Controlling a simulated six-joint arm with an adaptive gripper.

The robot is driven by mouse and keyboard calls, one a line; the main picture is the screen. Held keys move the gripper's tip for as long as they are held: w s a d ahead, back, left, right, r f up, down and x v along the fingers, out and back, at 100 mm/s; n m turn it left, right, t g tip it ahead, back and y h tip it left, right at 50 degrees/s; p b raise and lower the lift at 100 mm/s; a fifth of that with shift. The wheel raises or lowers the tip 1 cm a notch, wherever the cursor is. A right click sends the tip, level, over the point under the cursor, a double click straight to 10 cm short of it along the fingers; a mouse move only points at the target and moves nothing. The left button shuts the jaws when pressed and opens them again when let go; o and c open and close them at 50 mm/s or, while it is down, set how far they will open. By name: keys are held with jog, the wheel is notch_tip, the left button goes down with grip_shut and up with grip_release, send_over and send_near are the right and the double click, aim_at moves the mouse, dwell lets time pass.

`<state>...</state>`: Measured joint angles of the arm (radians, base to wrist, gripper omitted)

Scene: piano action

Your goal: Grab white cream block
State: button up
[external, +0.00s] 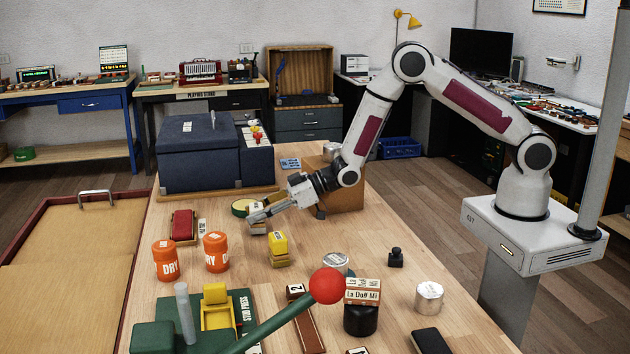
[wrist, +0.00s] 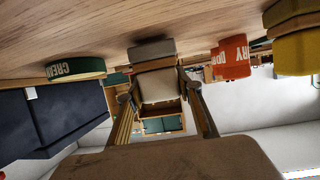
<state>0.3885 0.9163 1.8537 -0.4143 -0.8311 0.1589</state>
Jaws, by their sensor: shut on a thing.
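The white cream block (wrist: 160,88) is between the two fingers of my gripper (wrist: 160,92) in the wrist view, and the fingers are shut on it. A greyer face or second piece (wrist: 152,50) shows just beyond it by the table; I cannot tell if they are one. In the external view my gripper (external: 260,213) reaches low over the table, with the pale block (external: 257,228) at its fingertips. The fingers partly hide it. I cannot tell whether it touches the table.
A green round tin (external: 241,207) stands close beside my gripper, and also shows in the wrist view (wrist: 76,68). A yellow-topped block (external: 278,242) and orange jars (external: 216,252) stand nearby. A dark blue box (external: 200,160) is behind; a wooden box (external: 343,198) is right.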

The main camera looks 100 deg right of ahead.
aim_at(256, 206)
jog(key=shift+r, duration=4.6)
